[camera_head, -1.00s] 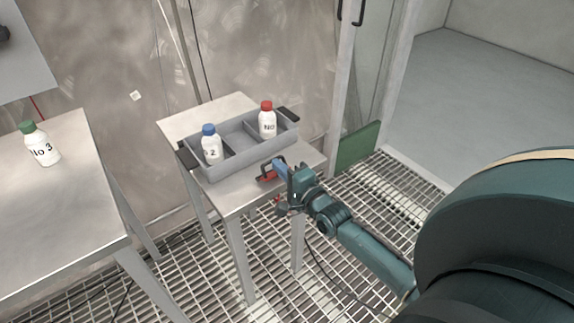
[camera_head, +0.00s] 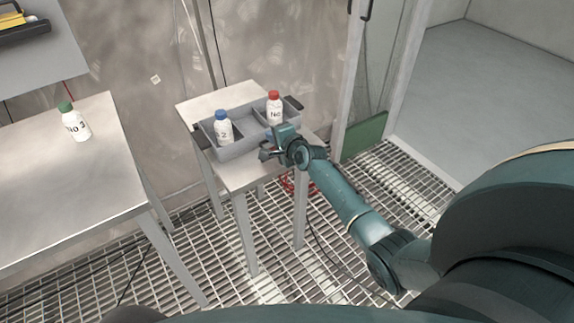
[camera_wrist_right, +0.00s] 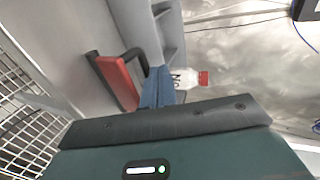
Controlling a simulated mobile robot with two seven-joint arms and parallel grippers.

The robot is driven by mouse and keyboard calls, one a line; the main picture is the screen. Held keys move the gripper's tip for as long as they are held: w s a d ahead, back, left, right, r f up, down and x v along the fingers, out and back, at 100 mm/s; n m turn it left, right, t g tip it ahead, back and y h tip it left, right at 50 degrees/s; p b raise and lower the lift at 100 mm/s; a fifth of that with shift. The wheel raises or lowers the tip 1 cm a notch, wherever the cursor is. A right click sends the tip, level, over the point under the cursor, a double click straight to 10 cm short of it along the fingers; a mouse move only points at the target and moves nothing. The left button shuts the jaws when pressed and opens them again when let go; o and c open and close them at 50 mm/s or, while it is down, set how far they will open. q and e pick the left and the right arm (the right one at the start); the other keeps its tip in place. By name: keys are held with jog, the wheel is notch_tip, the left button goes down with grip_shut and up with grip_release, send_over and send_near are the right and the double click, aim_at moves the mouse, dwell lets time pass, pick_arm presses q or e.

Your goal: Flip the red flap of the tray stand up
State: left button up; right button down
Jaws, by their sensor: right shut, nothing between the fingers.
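The tray stand (camera_head: 244,180) is a small metal table carrying a grey tray (camera_head: 233,152). In the wrist view, the red flap (camera_wrist_right: 118,82) with its black bracket stands out from the stand's surface, in front of the tray wall. My right gripper (camera_head: 270,137) is at the tray's front side and hides the flap in the head view. Its blue fingers (camera_wrist_right: 157,88) are shut and empty, close beside the flap's black bracket; I cannot tell if they touch. My left gripper is not in view.
A blue-capped bottle (camera_head: 222,128) and a red-capped bottle (camera_head: 274,108) stand in the tray. A green-capped bottle (camera_head: 75,122) stands on the left table (camera_head: 60,190). A green panel (camera_head: 364,137) is right of the stand. Grating floor (camera_head: 230,250) lies in front.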

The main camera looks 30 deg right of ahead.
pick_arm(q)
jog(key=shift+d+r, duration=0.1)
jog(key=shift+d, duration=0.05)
pick_arm(e)
jog(key=shift+w, duration=0.4)
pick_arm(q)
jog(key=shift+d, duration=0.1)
pick_arm(e)
jog(key=shift+w, duration=0.1)
jog(key=shift+f, duration=0.1)
dwell(0.7)
dwell(0.8)
